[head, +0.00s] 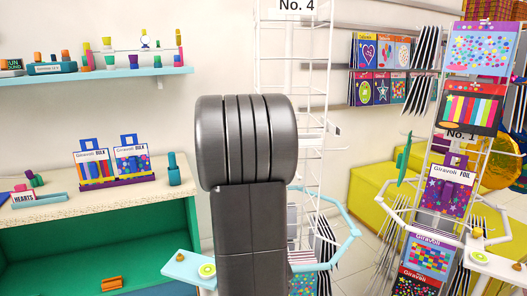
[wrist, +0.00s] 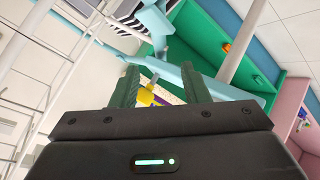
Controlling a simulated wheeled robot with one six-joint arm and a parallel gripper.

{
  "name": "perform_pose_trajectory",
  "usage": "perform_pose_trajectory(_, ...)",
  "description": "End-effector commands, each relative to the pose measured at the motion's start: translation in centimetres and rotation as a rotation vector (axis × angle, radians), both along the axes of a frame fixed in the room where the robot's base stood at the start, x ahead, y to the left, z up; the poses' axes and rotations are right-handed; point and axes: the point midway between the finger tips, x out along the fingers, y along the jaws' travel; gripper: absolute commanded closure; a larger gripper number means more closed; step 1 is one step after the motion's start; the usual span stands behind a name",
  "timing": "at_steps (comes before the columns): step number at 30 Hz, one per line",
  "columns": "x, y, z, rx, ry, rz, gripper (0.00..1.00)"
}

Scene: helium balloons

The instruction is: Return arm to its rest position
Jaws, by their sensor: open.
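My gripper (wrist: 165,82) shows in the wrist view, its two dark green fingers apart with a gap between them. I see nothing held between the fingers. Behind the gap are a yellow piece (wrist: 147,96) and light blue parts, out of reach as far as I can tell. In the head view my arm (head: 248,200) stands upright in the middle, its thick grey joint at the top. The gripper itself is hidden in the head view.
A wire rack (head: 292,75) marked No. 4 stands behind my arm. A rack (head: 460,130) marked No. 1 with balloon packets is at the right.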

Motion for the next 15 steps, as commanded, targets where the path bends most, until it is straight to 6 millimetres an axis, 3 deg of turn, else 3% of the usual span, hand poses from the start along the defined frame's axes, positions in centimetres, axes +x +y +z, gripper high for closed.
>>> perform_pose_trajectory(3,-1.8,-0.8,1.9,0.000,-0.002,-0.002,0.59)
perform_pose_trajectory(9,-3.9,-1.6,3.3,0.001,0.000,-0.002,0.59)
perform_pose_trajectory(15,-4.0,-2.0,2.2,-0.003,0.003,-0.017,0.59)
